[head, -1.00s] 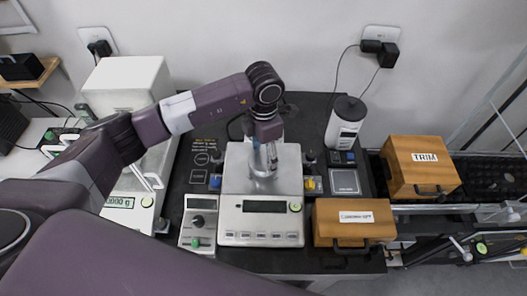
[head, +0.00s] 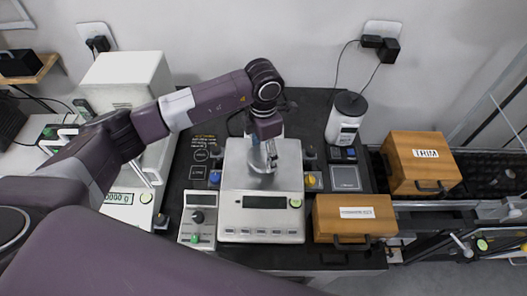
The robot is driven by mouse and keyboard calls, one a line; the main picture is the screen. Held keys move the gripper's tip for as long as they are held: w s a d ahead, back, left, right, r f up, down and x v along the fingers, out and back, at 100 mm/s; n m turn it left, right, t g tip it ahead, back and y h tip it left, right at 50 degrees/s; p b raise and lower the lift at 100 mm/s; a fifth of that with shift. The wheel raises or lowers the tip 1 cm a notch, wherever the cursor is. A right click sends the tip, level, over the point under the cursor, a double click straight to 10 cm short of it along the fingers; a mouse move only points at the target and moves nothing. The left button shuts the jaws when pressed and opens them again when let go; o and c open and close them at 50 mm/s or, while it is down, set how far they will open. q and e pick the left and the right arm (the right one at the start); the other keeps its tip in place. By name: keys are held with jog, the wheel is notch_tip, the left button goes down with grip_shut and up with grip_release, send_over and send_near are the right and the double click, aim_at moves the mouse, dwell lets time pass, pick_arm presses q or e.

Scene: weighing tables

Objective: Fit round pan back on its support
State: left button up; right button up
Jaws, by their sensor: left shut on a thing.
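A balance (head: 262,218) with a silver top plate (head: 235,172) stands on the dark table, its display and buttons facing me. My left gripper (head: 269,158) comes down over the middle of this plate, pointing downward. It is shut on a small, shiny silver piece, which appears to be the round pan (head: 262,163). Its outline blends with the plate behind it, so I cannot tell whether it touches the plate. The pan's support cannot be made out. My right gripper is not in view.
A wooden box (head: 353,217) stands right of the balance, with the TRIM box (head: 420,163) beyond. A small control box (head: 198,218) is at left. A white cylindrical device (head: 345,118) stands at back right. A tall white instrument (head: 130,78) is behind my left arm.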

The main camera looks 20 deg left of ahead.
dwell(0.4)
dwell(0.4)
pick_arm(q)
jog(key=shift+f+b, duration=0.1)
jog(key=shift+b, duration=0.3)
jog(key=shift+f+b, duration=0.5)
jog(key=shift+b, duration=0.05)
jog(key=o, duration=1.3)
jog(key=shift+r, duration=0.1)
